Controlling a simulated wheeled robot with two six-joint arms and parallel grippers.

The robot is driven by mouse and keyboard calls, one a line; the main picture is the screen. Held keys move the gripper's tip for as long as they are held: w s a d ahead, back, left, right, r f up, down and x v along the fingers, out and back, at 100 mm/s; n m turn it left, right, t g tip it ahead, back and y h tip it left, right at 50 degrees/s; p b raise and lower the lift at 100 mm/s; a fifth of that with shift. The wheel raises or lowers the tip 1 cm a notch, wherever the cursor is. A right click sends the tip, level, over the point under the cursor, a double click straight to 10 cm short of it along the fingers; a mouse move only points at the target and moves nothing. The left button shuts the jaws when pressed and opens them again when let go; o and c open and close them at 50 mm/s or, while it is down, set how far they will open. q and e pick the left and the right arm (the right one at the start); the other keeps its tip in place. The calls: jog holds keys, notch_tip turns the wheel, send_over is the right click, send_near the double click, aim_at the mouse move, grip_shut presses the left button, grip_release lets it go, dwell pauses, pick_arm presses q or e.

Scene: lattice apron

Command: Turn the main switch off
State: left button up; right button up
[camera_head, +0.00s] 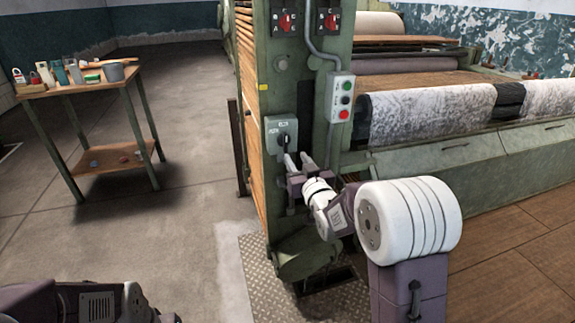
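The main switch is a grey box (272,130) on the green machine post, with small lettering and a dark handle (285,140) on its front. The lettering is too small to read, so I cannot tell the switch position. My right gripper (297,157) is just below the box and handle, pointing up at them. Its two pale fingers look apart, with nothing seen between them. I cannot tell whether a fingertip touches the handle. Part of my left arm shows at the lower left; its gripper is out of view.
Two red rotary switches (286,22) sit higher up. A fabric roll (430,114) lies on the machine to the right. A wooden table (80,88) with small items stands left; floor between is clear.

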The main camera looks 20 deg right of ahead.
aim_at(286, 143)
jog(key=w, duration=0.4)
jog(key=w+p, duration=0.1)
jog(key=w, duration=0.4)
jog(key=shift+a+r, duration=0.15)
jog(key=shift+a, duration=0.05)
grip_shut()
